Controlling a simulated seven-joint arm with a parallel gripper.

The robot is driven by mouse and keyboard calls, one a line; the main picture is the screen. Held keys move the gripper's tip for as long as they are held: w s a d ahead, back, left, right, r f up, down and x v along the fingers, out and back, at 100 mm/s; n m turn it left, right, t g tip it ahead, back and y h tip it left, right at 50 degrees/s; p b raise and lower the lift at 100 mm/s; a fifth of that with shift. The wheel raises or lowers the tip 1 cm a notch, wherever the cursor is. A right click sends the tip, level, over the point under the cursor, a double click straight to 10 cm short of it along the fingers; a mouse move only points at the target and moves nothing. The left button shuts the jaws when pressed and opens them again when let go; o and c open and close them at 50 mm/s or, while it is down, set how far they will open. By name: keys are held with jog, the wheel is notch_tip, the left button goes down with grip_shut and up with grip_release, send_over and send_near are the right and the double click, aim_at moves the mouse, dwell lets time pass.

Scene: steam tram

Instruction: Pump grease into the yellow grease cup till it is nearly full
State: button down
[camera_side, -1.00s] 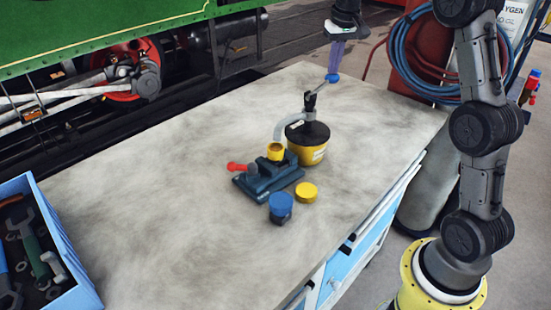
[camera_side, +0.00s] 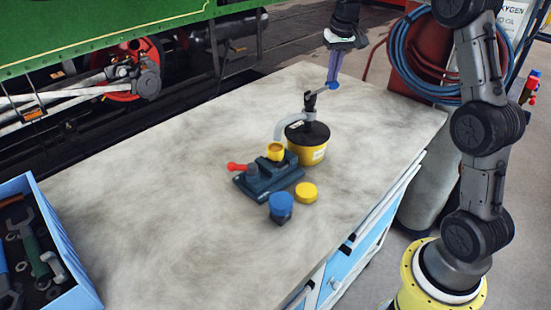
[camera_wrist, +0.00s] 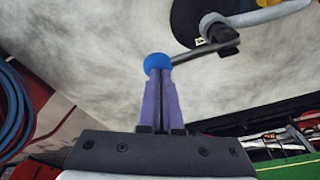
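The yellow grease cup (camera_side: 275,153) stands upright in a dark blue vise (camera_side: 262,182) with a red handle. The yellow grease pump tub (camera_side: 308,154) with a black lid stands behind it; its grey spout (camera_side: 282,128) curves down over the cup. The cup's grease level cannot be made out. The pump lever ends in a blue knob (camera_side: 334,86), also in the wrist view (camera_wrist: 157,61). My gripper (camera_side: 333,82) has its purple fingers close together, pointing down, with the tips touching the top of the knob. The knob does not look enclosed between them.
A yellow cap (camera_side: 306,192) and a blue-topped pot (camera_side: 281,207) stand in front of the vise. A blue tool crate (camera_side: 72,256) is at the left. The bench (camera_side: 150,210) is clear between. A green tram (camera_side: 90,35) stands behind.

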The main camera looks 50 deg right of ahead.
jog(key=shift+r, duration=1.9)
notch_tip(320, 180, up, 6)
jog(key=shift+f, duration=3)
jog(key=shift+f, duration=0.15)
jog(key=shift+f, duration=0.35)
